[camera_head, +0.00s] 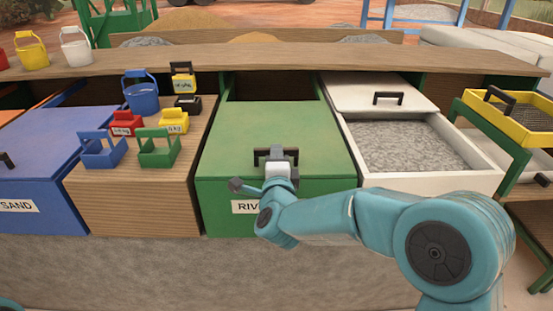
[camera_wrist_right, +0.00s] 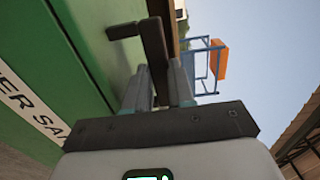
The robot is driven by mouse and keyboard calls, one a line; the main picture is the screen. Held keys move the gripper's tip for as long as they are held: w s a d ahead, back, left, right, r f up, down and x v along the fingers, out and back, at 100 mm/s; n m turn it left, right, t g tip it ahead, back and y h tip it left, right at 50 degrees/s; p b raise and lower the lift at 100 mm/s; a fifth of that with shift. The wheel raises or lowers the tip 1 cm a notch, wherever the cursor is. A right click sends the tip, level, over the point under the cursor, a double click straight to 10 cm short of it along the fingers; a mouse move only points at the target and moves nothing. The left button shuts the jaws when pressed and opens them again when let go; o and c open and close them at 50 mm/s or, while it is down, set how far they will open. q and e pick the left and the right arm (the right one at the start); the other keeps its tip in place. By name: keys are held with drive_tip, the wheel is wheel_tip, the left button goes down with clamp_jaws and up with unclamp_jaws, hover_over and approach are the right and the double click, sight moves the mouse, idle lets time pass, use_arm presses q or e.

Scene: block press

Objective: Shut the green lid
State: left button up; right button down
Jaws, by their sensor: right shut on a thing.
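The green lid (camera_head: 270,130) lies flat over the green box with the "RIVER SAND" label (camera_head: 243,207), its front edge at the box's front face. Its black handle (camera_head: 262,154) stands near the front edge. My right gripper (camera_head: 279,170) is at this handle and shut on it. In the right wrist view, the gripper (camera_wrist_right: 158,75) has its two fingers on either side of the black handle (camera_wrist_right: 153,38), beside the green surface (camera_wrist_right: 45,60). My left gripper is not in view.
To the right, a white box (camera_head: 430,183) holds grey gravel, its white lid (camera_head: 375,93) slid back. On the left, a wooden top (camera_head: 130,195) bears several small containers beside a blue box (camera_head: 45,150). A wooden shelf (camera_head: 270,57) runs behind; a dark gap (camera_head: 272,86) lies beneath.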

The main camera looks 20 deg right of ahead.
drive_tip(key=shift+s+a+f, duration=0.1)
drive_tip(key=shift+f, duration=0.1)
drive_tip(key=c, duration=1)
unclamp_jaws()
drive_tip(key=shift+s+r, duration=0.1)
drive_tip(key=shift+o, duration=0.2)
drive_tip(key=shift+r, duration=0.1)
drive_tip(key=v, duration=1.6)
